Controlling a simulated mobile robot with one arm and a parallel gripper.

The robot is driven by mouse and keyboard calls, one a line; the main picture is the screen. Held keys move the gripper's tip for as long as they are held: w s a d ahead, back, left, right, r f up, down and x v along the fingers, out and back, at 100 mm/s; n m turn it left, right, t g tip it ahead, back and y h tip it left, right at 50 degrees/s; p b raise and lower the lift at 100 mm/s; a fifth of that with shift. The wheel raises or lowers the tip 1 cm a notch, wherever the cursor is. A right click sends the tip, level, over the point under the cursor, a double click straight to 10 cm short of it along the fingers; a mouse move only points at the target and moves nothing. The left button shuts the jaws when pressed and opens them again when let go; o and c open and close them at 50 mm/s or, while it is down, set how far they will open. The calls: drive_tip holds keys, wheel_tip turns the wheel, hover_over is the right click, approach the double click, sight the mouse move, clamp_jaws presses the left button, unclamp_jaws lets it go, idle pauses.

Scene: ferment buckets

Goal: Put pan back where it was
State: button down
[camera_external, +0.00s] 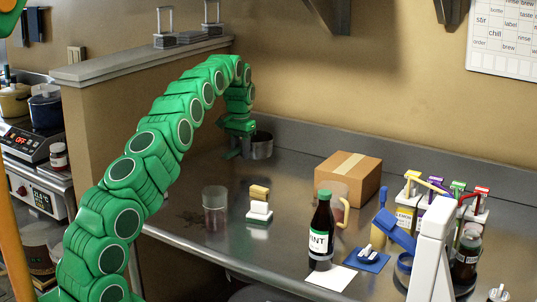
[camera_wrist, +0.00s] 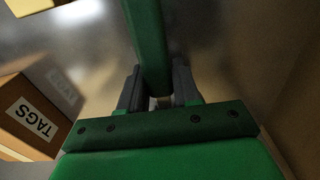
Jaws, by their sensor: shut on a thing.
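I cannot tell whether the pan's bottom touches the counter. In the wrist view, the two dark jaws of my gripper (camera_wrist: 158,92) flank a long green bar. The pan's round body is not clear there.
Bare counter lies between glass and pan.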

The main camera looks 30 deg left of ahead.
drive_tip(key=shift+w+f, duration=0.45)
drive_tip(key=shift+f, duration=0.15)
drive_tip(key=shift+w+a+f, duration=0.1)
drive_tip(key=shift+w+f, duration=0.2)
drive_tip(key=shift+f, duration=1.6)
drive_tip(key=shift+f, duration=0.1)
drive_tip(key=c, duration=0.8)
unclamp_jaws()
wheel_tip(320, 180, up, 12)
drive_tip(key=shift+s+r, duration=0.1)
